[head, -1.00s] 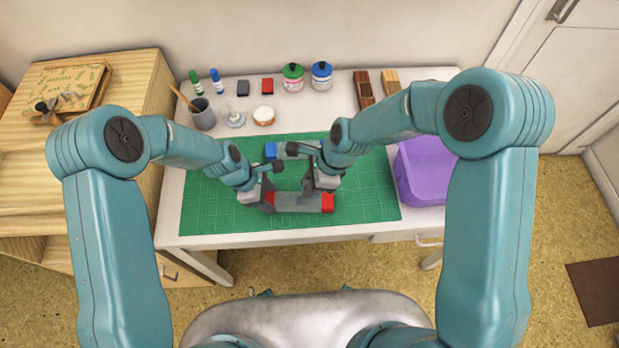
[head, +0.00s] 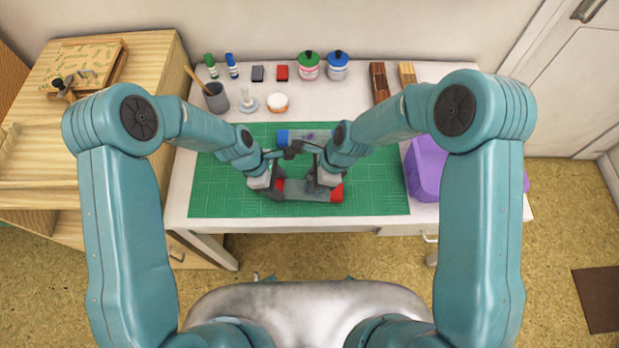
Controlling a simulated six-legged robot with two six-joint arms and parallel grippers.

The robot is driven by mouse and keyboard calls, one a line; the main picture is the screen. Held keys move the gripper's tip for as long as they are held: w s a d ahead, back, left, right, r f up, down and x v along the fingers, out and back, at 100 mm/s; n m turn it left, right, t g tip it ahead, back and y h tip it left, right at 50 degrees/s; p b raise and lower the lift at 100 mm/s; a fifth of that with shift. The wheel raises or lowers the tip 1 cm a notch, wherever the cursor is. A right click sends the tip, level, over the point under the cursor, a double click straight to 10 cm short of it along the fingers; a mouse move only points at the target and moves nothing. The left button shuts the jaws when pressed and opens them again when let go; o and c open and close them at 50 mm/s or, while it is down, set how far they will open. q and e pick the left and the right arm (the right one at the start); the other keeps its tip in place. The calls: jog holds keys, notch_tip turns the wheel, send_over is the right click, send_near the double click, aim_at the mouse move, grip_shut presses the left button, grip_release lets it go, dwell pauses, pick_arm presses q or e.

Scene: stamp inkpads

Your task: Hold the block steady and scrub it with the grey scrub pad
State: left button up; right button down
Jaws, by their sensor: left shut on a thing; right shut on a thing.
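A long grey block with red ends (head: 300,190) lies flat across the green mat, near its front. My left gripper (head: 275,190) is shut at the block's left end, by the red part. My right gripper (head: 320,189) is shut on the grey scrub pad (head: 318,194), just over the right half of the block; its fingers hide much of the pad. I cannot tell clearly whether the pad touches the block. A second block with a blue end (head: 283,136) and purple marks lies farther back, partly behind my wrists.
The green cutting mat (head: 230,200) has free room at left and right. A purple bin (head: 427,170) stands right of it.

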jog(key=shift+s+d, duration=0.15)
jog(key=shift+d, duration=0.7)
jog(key=shift+w+a, duration=0.2)
jog(key=shift+a, duration=1.75)
notch_tip(320, 180, up, 8)
jog(key=shift+d, duration=0.1)
pick_arm(q)
jog(key=o, duration=1.4)
jog(key=shift+c, duration=0.2)
jog(key=v, duration=1.2)
